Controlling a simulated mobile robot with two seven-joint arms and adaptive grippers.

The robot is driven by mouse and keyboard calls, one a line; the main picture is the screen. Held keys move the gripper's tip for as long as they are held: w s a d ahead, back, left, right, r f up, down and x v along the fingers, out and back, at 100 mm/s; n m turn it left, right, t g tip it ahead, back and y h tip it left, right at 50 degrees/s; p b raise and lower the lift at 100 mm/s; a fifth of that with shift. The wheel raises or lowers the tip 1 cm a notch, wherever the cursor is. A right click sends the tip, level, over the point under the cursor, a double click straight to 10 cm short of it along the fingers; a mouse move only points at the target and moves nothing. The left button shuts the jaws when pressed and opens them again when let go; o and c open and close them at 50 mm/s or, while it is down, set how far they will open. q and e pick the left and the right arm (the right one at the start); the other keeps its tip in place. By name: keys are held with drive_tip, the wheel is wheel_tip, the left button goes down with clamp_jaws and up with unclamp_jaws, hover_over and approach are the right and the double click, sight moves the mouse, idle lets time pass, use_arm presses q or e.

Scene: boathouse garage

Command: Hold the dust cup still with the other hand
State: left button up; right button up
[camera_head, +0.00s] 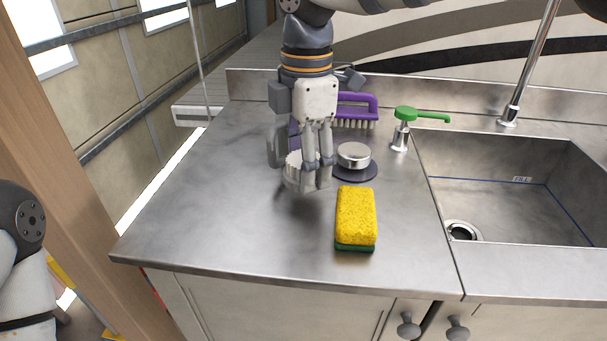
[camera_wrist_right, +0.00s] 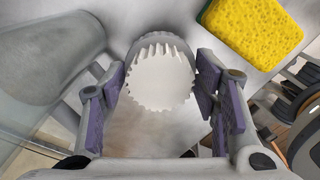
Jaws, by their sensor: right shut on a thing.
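The dust cup (camera_head: 292,180) is a pale round vessel standing on the steel counter, with a white pleated round part (camera_wrist_right: 161,80) at its top. A grey upright piece, like a handle, stands beside it at the left in the head view (camera_head: 276,150) and looms large in the wrist view (camera_wrist_right: 45,45). My right gripper (camera_head: 317,182) points down at the cup, its fingers on either side of it, shut on it. The fingers hide part of the cup. My left arm shows at the left edge of the head view; its gripper is out of view.
A yellow sponge (camera_head: 357,215) with a green base lies just in front and right. A silver knob on a dark disc (camera_head: 354,156), a purple brush (camera_head: 357,107) and a green-topped dispenser (camera_head: 404,117) stand behind. The sink (camera_head: 520,190) is right. The front-left counter is clear.

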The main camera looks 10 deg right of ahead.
sight(305, 196)
wheel_tip(305, 196, down, 3)
drive_tip(key=shift+w+f, duration=0.1)
drive_tip(key=shift+f, duration=0.2)
drive_tip(key=o, duration=1.3)
drive_tip(key=shift+r, duration=0.1)
